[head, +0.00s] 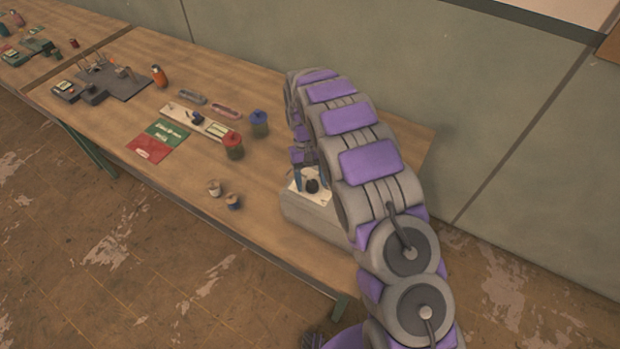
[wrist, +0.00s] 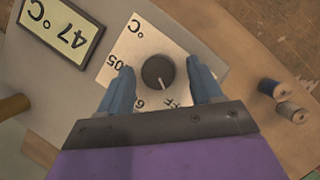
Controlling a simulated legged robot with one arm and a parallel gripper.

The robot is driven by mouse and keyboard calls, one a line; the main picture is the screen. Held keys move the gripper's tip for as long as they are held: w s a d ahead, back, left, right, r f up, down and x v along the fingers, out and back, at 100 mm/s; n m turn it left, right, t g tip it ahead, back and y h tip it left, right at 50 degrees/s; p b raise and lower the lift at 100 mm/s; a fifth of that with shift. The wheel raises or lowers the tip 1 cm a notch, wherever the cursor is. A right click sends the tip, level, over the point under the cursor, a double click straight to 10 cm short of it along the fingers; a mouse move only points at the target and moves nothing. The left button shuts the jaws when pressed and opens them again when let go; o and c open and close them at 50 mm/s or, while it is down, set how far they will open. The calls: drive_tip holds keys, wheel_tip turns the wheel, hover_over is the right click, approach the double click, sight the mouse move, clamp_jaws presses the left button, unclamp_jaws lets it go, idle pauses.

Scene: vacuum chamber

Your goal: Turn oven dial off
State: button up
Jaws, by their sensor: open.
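The oven dial (wrist: 158,72) is a round dark knob with a pale pointer line, set on a white plate (wrist: 120,60) with printed markings. In the wrist view the pointer line aims down, close to the "ff" letters. My gripper (wrist: 161,82) has two blue fingers, one on each side of the dial, apart and with gaps to it. In the head view the dial (head: 312,186) sits on a grey box (head: 308,212) at the table's right end, with my gripper (head: 304,176) over it, partly hidden by my arm.
A display (wrist: 62,30) reading 47 °C sits beside the dial plate. Two small spools (head: 215,188) stand left of the box on the wooden table (head: 130,60). Red-lidded (head: 233,145) and blue-lidded (head: 259,123) jars stand farther back. A wall runs behind the table.

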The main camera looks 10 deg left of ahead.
drive_tip(key=shift+r, duration=0.1)
drive_tip(key=p+v, duration=1.1)
drive_tip(key=v, duration=0.6)
drive_tip(key=shift+p, duration=0.35)
drive_tip(key=shift+w+a, duration=0.1)
idle(0.3)
